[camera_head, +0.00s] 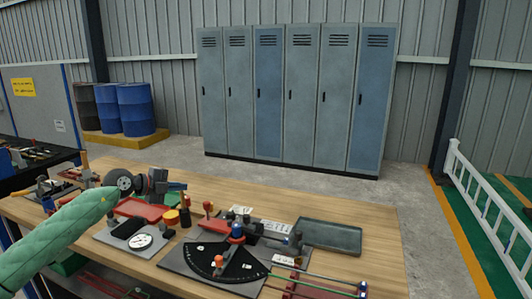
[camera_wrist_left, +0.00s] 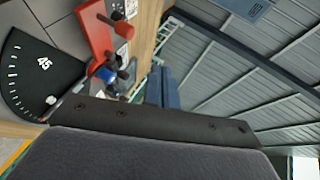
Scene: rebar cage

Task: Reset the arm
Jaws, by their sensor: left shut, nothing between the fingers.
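My left arm, in a green padded sleeve, comes in from the left in the head view. My left gripper (camera_head: 170,187) is over the left part of the wooden workbench (camera_head: 375,225), shut and empty. In the left wrist view a dark gripper part (camera_wrist_left: 150,125) fills the lower half. A black angle plate with a dial (camera_head: 225,262) lies to the right of the gripper in the head view; its "45" mark shows in the left wrist view (camera_wrist_left: 40,65). My right gripper is not in view.
A dark green tray (camera_head: 330,236) lies at the bench's right. A round white gauge (camera_head: 140,241) and a red tray (camera_head: 142,209) lie near my left gripper. Lockers (camera_head: 290,100) and blue barrels (camera_head: 135,108) stand behind. A white railing (camera_head: 490,205) is at right.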

